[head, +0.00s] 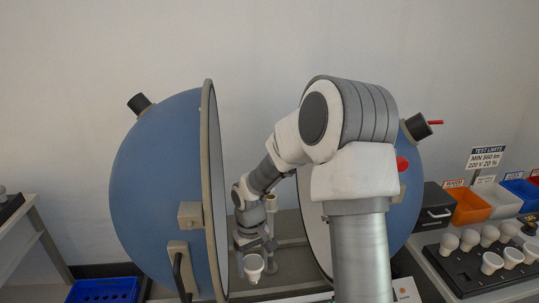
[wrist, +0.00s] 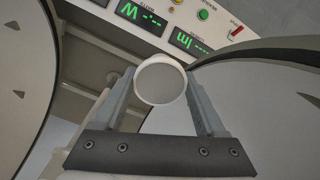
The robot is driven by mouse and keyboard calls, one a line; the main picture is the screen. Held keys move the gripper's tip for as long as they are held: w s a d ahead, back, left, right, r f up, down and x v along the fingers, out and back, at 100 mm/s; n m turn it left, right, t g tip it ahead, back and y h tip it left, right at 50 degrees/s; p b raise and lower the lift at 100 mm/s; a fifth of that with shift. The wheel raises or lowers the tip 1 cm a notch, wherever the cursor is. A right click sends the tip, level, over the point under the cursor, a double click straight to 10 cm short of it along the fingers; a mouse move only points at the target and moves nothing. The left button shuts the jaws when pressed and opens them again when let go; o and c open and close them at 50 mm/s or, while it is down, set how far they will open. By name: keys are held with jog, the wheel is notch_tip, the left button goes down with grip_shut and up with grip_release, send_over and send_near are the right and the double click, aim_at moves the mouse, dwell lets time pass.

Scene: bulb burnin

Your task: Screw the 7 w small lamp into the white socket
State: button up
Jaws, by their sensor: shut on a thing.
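My gripper (head: 254,250) reaches down between the two halves of an open blue sphere. In the wrist view, the lamp (wrist: 161,80) shows as a round greyish-white disc between the two fingers of my gripper (wrist: 160,98). A pale cylindrical holder (head: 271,203) stands behind my wrist; I cannot tell whether it is the white socket. The lamp's wattage marking is not visible.
The blue left half (head: 155,190) and right half (head: 405,205) of the sphere stand close on both sides of my arm. A black rack (head: 468,268) with several white lamps and coloured bins (head: 468,206) are at the right. Displays (wrist: 140,14) show in the wrist view.

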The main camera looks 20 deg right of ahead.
jog(key=w+d+r+n+p, duration=0.65)
jog(key=w+r+n, duration=0.25)
jog(key=r+n, duration=0.15)
jog(key=w+d+r+n+p, duration=0.5)
jog(key=w+r+n+p, duration=0.2)
jog(key=w+r+n, duration=0.4)
notch_tip(320, 180, down, 7)
jog(key=s+n+b, duration=0.1)
jog(key=b, duration=0.3)
jog(key=shift+d+f, duration=0.15)
jog(key=shift+d, duration=0.05)
jog(key=shift+f+b, duration=0.4)
jog(key=shift+f, duration=0.7)
dwell(0.3)
jog(key=o, duration=1.3)
jog(key=shift+r, duration=0.15)
